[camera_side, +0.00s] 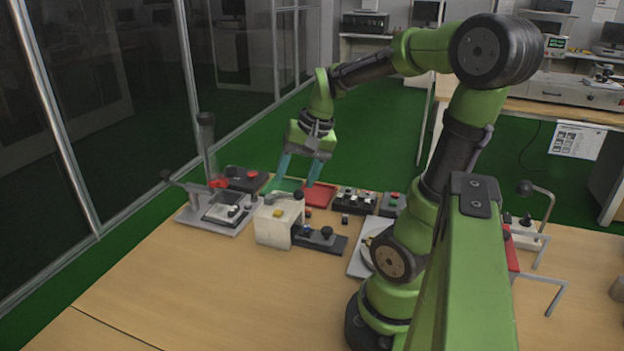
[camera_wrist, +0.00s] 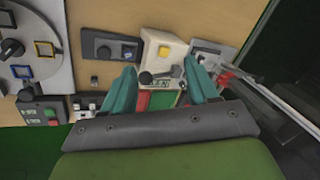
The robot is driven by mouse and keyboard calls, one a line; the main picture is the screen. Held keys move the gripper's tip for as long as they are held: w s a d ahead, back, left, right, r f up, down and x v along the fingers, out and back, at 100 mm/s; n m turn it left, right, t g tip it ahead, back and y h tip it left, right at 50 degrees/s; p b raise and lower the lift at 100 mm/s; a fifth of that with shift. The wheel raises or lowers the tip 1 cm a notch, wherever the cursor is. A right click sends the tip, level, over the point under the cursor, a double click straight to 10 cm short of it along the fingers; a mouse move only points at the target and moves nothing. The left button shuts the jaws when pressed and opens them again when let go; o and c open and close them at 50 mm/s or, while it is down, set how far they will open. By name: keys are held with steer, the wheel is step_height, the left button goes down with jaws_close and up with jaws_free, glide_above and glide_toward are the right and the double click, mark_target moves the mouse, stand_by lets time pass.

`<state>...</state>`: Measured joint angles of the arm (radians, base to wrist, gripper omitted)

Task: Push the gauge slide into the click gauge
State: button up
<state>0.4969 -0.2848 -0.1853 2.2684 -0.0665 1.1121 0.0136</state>
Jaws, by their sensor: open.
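The click gauge (camera_side: 273,224) is a cream-white block with a yellow button and a dark lever on top. In the wrist view the gauge (camera_wrist: 158,48) lies beyond my fingertips. The gauge slide (camera_side: 321,241) is a dark bar with a black knob, sticking out of the block's right side in the side view. In the wrist view the slide (camera_wrist: 112,49) is left of the block. How far it sits inside is hidden. My gripper (camera_side: 294,181) has two teal fingers spread apart with nothing between them, above the table behind the gauge. It also shows in the wrist view (camera_wrist: 160,66).
A red tray (camera_side: 319,195) and a green area lie below my gripper. A grey lever fixture with a clear tube (camera_side: 208,145) stands left of the gauge. A button box (camera_side: 354,200) and a white dial plate (camera_wrist: 30,45) are on the other side. The front table is clear.

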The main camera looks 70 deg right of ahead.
steer(key=a+r+n+t, duration=0.3)
steer(key=a+n, duration=0.4)
steer(key=a, duration=0.8)
steer(key=shift+a+r+n+y, duration=0.25)
steer(key=shift+a+n+y, duration=0.1)
steer(key=shift+n+y, duration=0.05)
steer(key=m+g, duration=0.5)
steer(key=m, duration=0.8)
glide_above(328, 229)
steer(key=w+d, duration=0.1)
steer(key=d, duration=0.2)
step_height(328, 229, down, 6)
steer(key=s+d+m+y, duration=0.3)
steer(key=s+d+m, duration=0.1)
steer(key=m, duration=0.1)
steer(key=x, duration=1.5)
steer(key=shift+w+a+f, duration=0.25)
steer(key=shift+w+a, duration=0.05)
steer(key=shift+a, duration=0.05)
